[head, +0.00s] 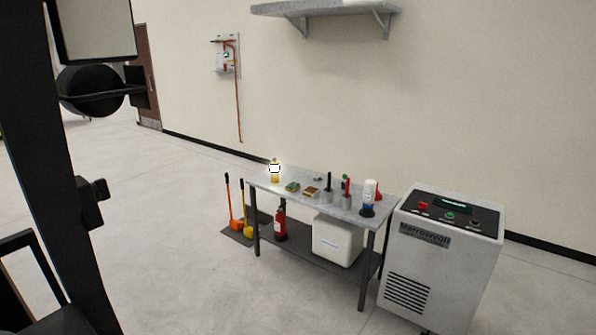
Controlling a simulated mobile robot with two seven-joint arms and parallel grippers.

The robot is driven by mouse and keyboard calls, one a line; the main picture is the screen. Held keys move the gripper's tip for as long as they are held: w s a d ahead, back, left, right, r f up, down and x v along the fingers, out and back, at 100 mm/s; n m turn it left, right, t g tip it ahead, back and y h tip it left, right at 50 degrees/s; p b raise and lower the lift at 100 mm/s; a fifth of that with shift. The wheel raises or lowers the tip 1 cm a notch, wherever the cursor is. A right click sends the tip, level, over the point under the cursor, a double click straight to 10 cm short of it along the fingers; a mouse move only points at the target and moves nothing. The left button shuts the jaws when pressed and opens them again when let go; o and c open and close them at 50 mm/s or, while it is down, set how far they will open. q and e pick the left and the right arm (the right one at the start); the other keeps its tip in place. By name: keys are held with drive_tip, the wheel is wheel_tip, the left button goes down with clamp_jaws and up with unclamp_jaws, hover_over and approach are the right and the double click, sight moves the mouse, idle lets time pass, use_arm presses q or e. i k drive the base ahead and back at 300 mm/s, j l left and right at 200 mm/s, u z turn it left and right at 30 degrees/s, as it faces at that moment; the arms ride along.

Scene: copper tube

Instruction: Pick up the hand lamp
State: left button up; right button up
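A small yellow item with a bright, glowing white top, which looks like the hand lamp (274,171), stands upright at the far left end of a grey workbench (369,215). It is small in the head view, so its handle cannot be made out. Nothing stands in front of it from here. Neither of my grippers can be made out in the head view, and nothing is seen touching the lamp.
A fire extinguisher (281,224) and a white container (337,241) are below. A grey machine (438,262) stands at the bench's right. Floor (190,260) at left is clear.

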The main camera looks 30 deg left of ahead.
sight(274, 170)
drive_tip(key=u, duration=0.35)
drive_tip(key=i+j+u, duration=0.1)
drive_tip(key=u, duration=0.65)
drive_tip(key=i, duration=0.4)
drive_tip(key=k+z, duration=0.1)
drive_tip(key=k, duration=0.4)
drive_tip(key=l+z, duration=0.3)
drive_tip(key=i+l+z, duration=0.1)
drive_tip(key=l+z, duration=0.15)
drive_tip(key=l, duration=0.2)
drive_tip(key=i+l+z, duration=0.15)
drive_tip(key=l+z, duration=0.15)
drive_tip(key=i+l+u, duration=0.4)
drive_tip(key=i, duration=0.25)
drive_tip(key=i+l+u, duration=0.45)
drive_tip(key=i, duration=0.15)
drive_tip(key=i+l+u, duration=0.4)
drive_tip(key=i+l, duration=0.15)
drive_tip(key=i+j+u, duration=0.35)
drive_tip(key=i, duration=0.8)
drive_tip(key=i+l+u, duration=0.15)
drive_tip(key=i+u, duration=0.2)
drive_tip(key=i, duration=2.85)
drive_tip(key=l+z, duration=0.05)
drive_tip(key=l, duration=0.05)
